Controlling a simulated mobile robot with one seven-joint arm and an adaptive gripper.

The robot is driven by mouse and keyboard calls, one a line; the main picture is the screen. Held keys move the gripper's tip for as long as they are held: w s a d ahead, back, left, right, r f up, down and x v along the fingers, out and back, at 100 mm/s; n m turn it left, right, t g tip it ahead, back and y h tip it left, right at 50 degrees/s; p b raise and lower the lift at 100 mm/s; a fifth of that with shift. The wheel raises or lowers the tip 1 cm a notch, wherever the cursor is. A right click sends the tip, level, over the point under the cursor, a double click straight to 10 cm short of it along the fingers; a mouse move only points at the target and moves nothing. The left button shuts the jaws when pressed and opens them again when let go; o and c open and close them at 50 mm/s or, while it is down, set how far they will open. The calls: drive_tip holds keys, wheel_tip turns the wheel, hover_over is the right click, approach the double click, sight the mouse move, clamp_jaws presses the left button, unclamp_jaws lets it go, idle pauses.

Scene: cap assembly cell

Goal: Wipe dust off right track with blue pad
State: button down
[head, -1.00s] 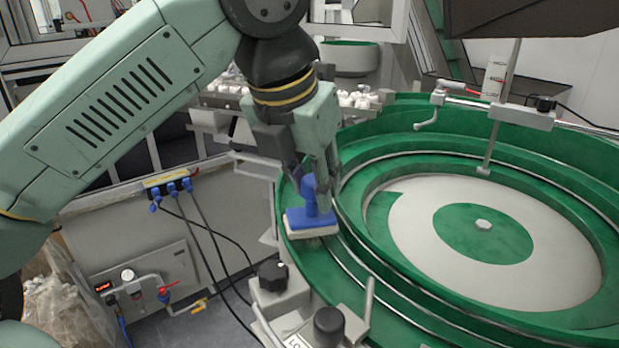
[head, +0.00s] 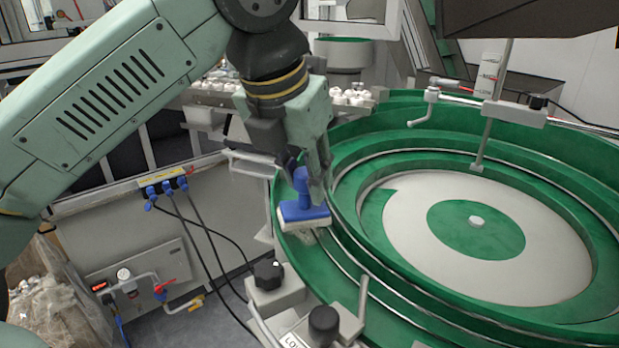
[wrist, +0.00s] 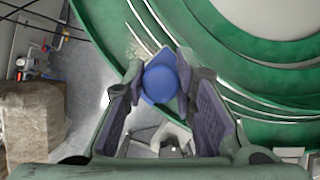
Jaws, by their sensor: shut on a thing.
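The blue pad (head: 304,211) has an upright blue handle and a pale underside. My gripper (head: 312,178) is shut on its handle. In the wrist view the round top of the blue pad (wrist: 160,83) sits between the two fingers of my gripper (wrist: 161,80). The pad is at the left part of the green outer track (head: 345,262) of the round bowl, and looks to rest on it. In the wrist view pale specks, perhaps dust, show on the track (wrist: 132,45) just beyond the pad. The track surface under the pad is hidden.
Metal rails and inner green rings (head: 372,215) rise right of the pad. Clamps with black knobs (head: 268,274) stand at the bowl's front left edge. A metal post (head: 490,110) with a bracket stands over the bowl. White caps (head: 352,97) lie behind.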

drive_tip(key=shift+w+a+p, duration=0.75)
drive_tip(key=shift+w+p, duration=0.45)
drive_tip(key=shift+w, duration=2.5)
drive_tip(key=shift+s+d+r+b, duration=0.15)
drive_tip(key=shift+s+d+b, duration=0.25)
drive_tip(key=shift+s, duration=1.05)
drive_tip(key=shift+s+d+r+b, duration=0.2)
drive_tip(key=shift+s+d+b, duration=0.15)
drive_tip(key=shift+s, duration=1.05)
drive_tip(key=shift+s+d+r+b, duration=0.15)
drive_tip(key=shift+s+d+b, duration=0.25)
drive_tip(key=shift+s, duration=1.05)
drive_tip(key=w+a+r+p, duration=0.1)
drive_tip(key=w+a+p, duration=0.1)
drive_tip(key=w, duration=0.6)
drive_tip(key=shift+w+p, duration=0.3)
drive_tip(key=shift+p, duration=0.45)
wheel_tip(320, 180, up, 6)
drive_tip(key=p, duration=0.1)
